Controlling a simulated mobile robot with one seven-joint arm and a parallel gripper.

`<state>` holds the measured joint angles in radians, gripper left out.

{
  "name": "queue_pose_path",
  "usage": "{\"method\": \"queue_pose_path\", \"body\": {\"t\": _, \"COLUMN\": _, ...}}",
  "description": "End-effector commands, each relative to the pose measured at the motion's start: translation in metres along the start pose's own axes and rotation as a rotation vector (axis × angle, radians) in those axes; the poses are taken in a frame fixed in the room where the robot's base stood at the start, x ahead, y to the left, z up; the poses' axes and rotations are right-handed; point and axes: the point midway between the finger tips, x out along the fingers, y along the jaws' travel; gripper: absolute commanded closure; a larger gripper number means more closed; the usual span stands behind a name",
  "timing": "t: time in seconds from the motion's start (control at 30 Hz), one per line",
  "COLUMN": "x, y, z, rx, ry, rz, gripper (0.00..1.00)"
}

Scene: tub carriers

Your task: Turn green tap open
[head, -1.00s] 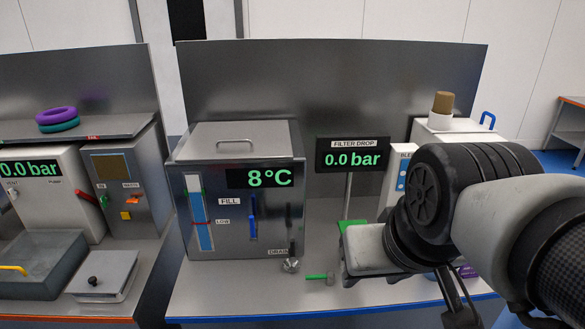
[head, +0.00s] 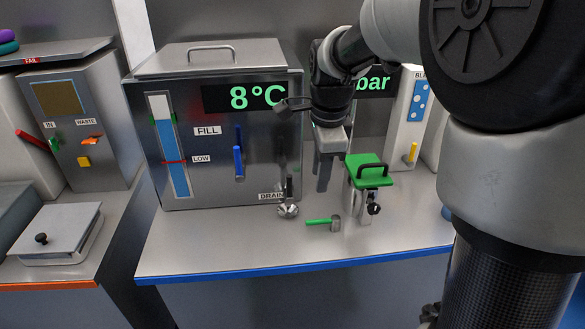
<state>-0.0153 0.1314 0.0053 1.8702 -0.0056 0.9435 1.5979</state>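The green tap (head: 320,221) is a short green lever pointing left from a small metal body, low on the bench in front of the tank. My gripper (head: 324,185) points down above and slightly behind it, between the tank and a green-lidded housing. The gripper appears apart from the tap. Its fingers overlap in this view, so I cannot tell whether they are open or shut. Nothing is visibly held.
The steel tank (head: 225,130) reads 8°C and carries a blue lever (head: 238,162) and a drain spout (head: 288,208). The green-lidded housing (head: 368,176) with a black handle stands right of the tap. Bare bench (head: 210,240) lies in front.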

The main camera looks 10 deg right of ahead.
Motion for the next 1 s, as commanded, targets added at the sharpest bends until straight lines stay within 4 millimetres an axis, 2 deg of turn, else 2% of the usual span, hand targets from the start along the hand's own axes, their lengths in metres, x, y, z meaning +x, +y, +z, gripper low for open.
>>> {"method": "queue_pose_path", "body": {"t": 0.6, "x": 0.128, "y": 0.002, "z": -0.001, "rx": -0.003, "ry": 0.001, "rz": 0.003, "gripper": 0.69}}
{"method": "queue_pose_path", "body": {"t": 0.8, "x": 0.155, "y": 0.002, "z": 0.000, "rx": -0.004, "ry": 0.000, "rz": 0.002, "gripper": 0.69}}
{"method": "queue_pose_path", "body": {"t": 1.0, "x": 0.164, "y": 0.001, "z": 0.000, "rx": -0.004, "ry": 0.000, "rz": 0.001, "gripper": 0.69}}
